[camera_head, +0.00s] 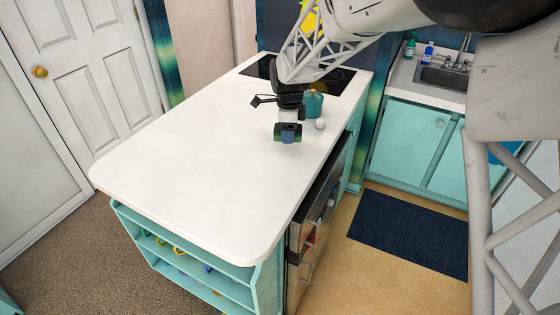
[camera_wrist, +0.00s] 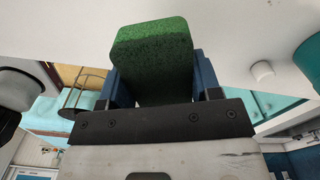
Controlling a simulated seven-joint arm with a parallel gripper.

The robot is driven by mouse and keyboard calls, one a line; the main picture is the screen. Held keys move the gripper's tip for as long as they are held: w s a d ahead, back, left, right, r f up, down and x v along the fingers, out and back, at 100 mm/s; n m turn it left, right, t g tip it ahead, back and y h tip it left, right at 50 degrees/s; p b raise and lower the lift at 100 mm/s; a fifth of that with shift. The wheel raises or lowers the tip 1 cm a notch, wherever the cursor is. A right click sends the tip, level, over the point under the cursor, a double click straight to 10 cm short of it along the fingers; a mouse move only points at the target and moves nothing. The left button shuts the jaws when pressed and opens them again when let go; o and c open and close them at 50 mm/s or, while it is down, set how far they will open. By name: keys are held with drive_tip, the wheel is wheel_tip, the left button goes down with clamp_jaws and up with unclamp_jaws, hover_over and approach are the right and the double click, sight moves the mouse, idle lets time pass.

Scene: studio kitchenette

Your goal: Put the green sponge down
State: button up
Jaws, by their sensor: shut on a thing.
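The green sponge (camera_wrist: 152,50) sits between the two blue fingers of my gripper (camera_wrist: 152,82) in the wrist view. The gripper is shut on it. In the head view my gripper (camera_head: 288,133) is over the far right part of the white island top (camera_head: 185,150), and a little green of the sponge (camera_head: 278,134) shows beside the fingers. I cannot tell from these views whether the sponge touches the countertop.
A teal canister (camera_head: 313,104) and a small white round item (camera_head: 320,124) stand just right of my gripper. A black cooktop (camera_head: 335,80) lies behind. The near and left parts of the island top are clear. A sink (camera_head: 440,77) is at the back right.

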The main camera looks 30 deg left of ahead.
drive_tip(key=s+d, duration=0.3)
drive_tip(key=s, duration=0.2)
drive_tip(key=s+d+f, duration=0.1)
drive_tip(key=s+d, duration=0.2)
drive_tip(key=s, duration=0.2)
drive_tip(key=s+d+f, duration=0.1)
drive_tip(key=s+d, duration=0.2)
drive_tip(key=s, duration=0.2)
drive_tip(key=shift+s+d+f, duration=0.2)
drive_tip(key=shift+s+f, duration=0.05)
drive_tip(key=shift+w+a, duration=0.1)
hover_over(280, 161)
drive_tip(key=shift+f, duration=0.75)
drive_tip(key=shift+f, duration=1.75)
drive_tip(key=shift+f, duration=0.15)
drive_tip(key=o, duration=1)
drive_tip(key=shift+c, duration=0.2)
